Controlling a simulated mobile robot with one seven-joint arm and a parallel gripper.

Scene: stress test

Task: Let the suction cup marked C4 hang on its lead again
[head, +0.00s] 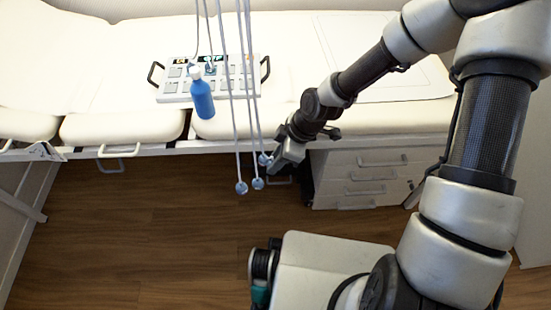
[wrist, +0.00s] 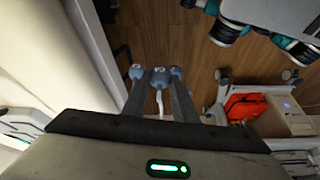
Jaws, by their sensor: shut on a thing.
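Several pale leads hang from above in the head view. Two blue-grey suction cups hang free at their ends, a left one (head: 241,187) and a middle one (head: 258,184). A third suction cup (head: 264,160) is at the tips of my gripper (head: 270,163), beyond the front edge of the couch. In the wrist view, my gripper (wrist: 160,92) is shut on this cup (wrist: 159,77), with its white lead running back between the fingers. The two other cups show close beside the fingertips. The marks on the cups are too small to read.
A white panel (head: 174,98) with dark handles lies on the cream couch (head: 120,126); two more leads reach down to it. A blue bottle (head: 202,100) stands at its front edge. White drawers (head: 350,185) are right of my gripper. Wooden floor lies below.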

